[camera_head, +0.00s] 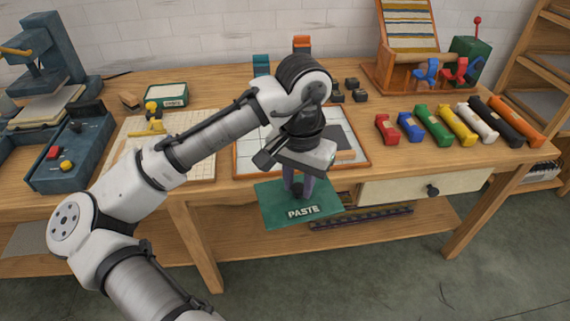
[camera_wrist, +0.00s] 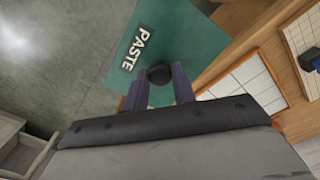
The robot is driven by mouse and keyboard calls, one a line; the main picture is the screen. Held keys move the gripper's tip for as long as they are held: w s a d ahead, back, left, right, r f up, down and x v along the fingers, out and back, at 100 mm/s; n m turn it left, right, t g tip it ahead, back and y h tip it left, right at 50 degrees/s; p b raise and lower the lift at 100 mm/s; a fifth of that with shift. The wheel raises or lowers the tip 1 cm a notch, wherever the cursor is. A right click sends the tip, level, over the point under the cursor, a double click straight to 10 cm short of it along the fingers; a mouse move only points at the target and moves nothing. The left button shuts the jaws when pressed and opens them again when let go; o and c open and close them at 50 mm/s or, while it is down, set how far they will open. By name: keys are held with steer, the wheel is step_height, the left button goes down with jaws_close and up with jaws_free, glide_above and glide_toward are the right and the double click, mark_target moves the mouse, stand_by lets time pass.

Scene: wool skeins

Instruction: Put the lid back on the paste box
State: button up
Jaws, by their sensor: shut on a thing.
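A flat green lid (camera_head: 275,203) with a white "PASTE" label hangs level in front of the table's front edge. It also shows in the wrist view (camera_wrist: 185,40), with a round black knob (camera_wrist: 159,73) between my fingers. My gripper (camera_head: 298,187) is shut on this knob; its fingertips also show in the wrist view (camera_wrist: 160,88). A small green box (camera_head: 167,96) with a pale top and a label on its front stands at the back left of the table. It looks like the open paste box, but its label is too small to read.
A white tiled board (camera_head: 362,160) in a wooden frame lies behind the lid. A pale grid board (camera_head: 195,165) with a yellow tool (camera_head: 153,113) lies in front of the green box. A blue machine (camera_head: 70,155) stands left; several coloured skeins (camera_head: 432,125) lie right.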

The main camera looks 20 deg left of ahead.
steer(key=w+d+f+n, duration=0.2)
steer(key=w+d+f, duration=0.1)
steer(key=f, duration=0.7)
steer(key=w+d+f+n, duration=0.2)
steer(key=w+f, duration=0.4)
steer(key=f, duration=0.4)
steer(key=w+d+f+n, duration=0.2)
steer(key=w+d+f, duration=0.2)
steer(key=f, duration=0.6)
steer(key=shift+w+d, duration=0.35)
steer(key=shift+w, duration=0.25)
